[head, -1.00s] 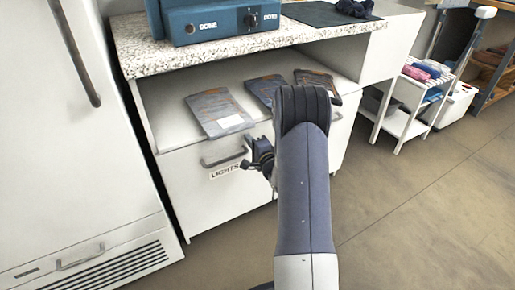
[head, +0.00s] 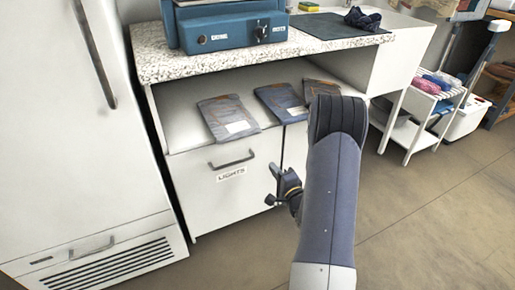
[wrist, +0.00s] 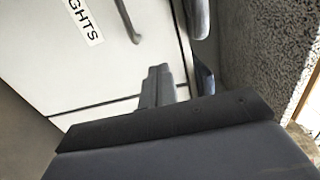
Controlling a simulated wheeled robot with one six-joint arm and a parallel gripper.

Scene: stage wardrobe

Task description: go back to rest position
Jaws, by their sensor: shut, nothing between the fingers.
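My gripper (head: 274,185) is in front of the cabinet, to the right of and below the handle (head: 231,161) of the drawer labelled LIGHTS (head: 228,190). It is shut and empty, apart from the handle. My arm's upper link hides part of the cabinet's right side. In the wrist view my gripper's fingers (wrist: 157,82) point at the white cabinet front, with the end of the label (wrist: 84,22) at upper left. The drawer looks closed.
Three folded garments (head: 228,117) lie on the open shelf under a speckled counter (head: 152,62). A blue device (head: 225,30) stands on the counter. A tall white cabinet (head: 70,160) is at left. A white rack (head: 425,125) stands at right. The floor (head: 440,215) at lower right is clear.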

